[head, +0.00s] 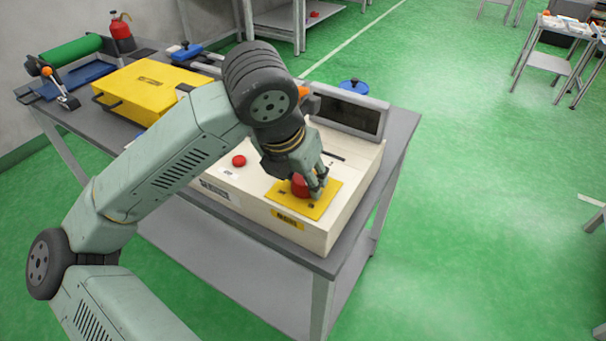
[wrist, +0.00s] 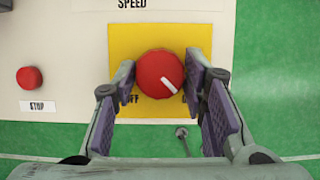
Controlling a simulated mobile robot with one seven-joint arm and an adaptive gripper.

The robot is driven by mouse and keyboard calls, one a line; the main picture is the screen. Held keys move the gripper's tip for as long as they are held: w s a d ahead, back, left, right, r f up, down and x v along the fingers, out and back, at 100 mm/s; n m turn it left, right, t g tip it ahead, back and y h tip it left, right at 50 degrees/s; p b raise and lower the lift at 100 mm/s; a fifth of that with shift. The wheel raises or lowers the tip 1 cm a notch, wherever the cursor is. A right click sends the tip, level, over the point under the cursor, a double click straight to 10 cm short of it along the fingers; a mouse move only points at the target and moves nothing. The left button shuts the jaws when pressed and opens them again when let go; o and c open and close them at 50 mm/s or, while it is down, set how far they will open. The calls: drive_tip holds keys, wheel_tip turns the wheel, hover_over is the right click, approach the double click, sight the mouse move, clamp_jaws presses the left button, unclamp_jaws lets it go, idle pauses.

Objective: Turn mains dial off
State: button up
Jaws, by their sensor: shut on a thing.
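The mains dial (wrist: 158,76) is a round red knob with a white pointer mark, on a yellow plate (wrist: 122,42) of the cream control box. In the wrist view its pointer slants down and to the right, away from the partly hidden "OFF" label (wrist: 133,99) at lower left. The label at lower right is mostly hidden by a finger. My gripper (wrist: 160,82) has its fingers on the left and right sides of the dial, shut on it. In the head view the dial (head: 299,187) shows beside my fingers, partly covered by them.
A red stop button (head: 239,160) sits left of the dial on the cream box (head: 335,205). A dark screen (head: 345,115) stands at the box's back. A yellow case (head: 150,85) and a green roller (head: 70,52) are farther left on the grey bench (head: 398,130).

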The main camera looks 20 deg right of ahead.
drive_tip(key=c, duration=0.4)
drive_tip(key=shift+f+m+b, duration=0.15)
drive_tip(key=shift+m+b, duration=0.15)
drive_tip(key=shift+b, duration=0.25)
drive_tip(key=shift+f+m+b, duration=0.1)
drive_tip(key=shift+m+b, duration=0.4)
drive_tip(key=shift+b, duration=0.4)
drive_tip(key=m+g+b, duration=0.1)
drive_tip(key=m+b, duration=0.1)
drive_tip(key=shift+w+m+h+b, duration=0.1)
drive_tip(key=shift+m+h+b, duration=0.2)
drive_tip(key=shift+h+b, duration=0.1)
drive_tip(key=m+g+b, duration=0.1)
drive_tip(key=m+b, duration=0.1)
drive_tip(key=m, duration=0.1)
drive_tip(key=shift+w+m+g, duration=0.1)
drive_tip(key=shift+m+g, duration=0.2)
drive_tip(key=shift+g, duration=0.1)
drive_tip(key=m, duration=0.1)
drive_tip(key=m+g, duration=0.1)
drive_tip(key=m, duration=0.1)
drive_tip(key=m+g+b, duration=0.1)
drive_tip(key=m, duration=0.1)
drive_tip(key=shift+w+r, duration=0.1)
drive_tip(key=shift+r, duration=0.15)
drive_tip(key=m, duration=0.2)
drive_tip(key=m+g+y, duration=0.1)
drive_tip(key=m, duration=0.2)
drive_tip(key=shift+g+y, duration=0.3)
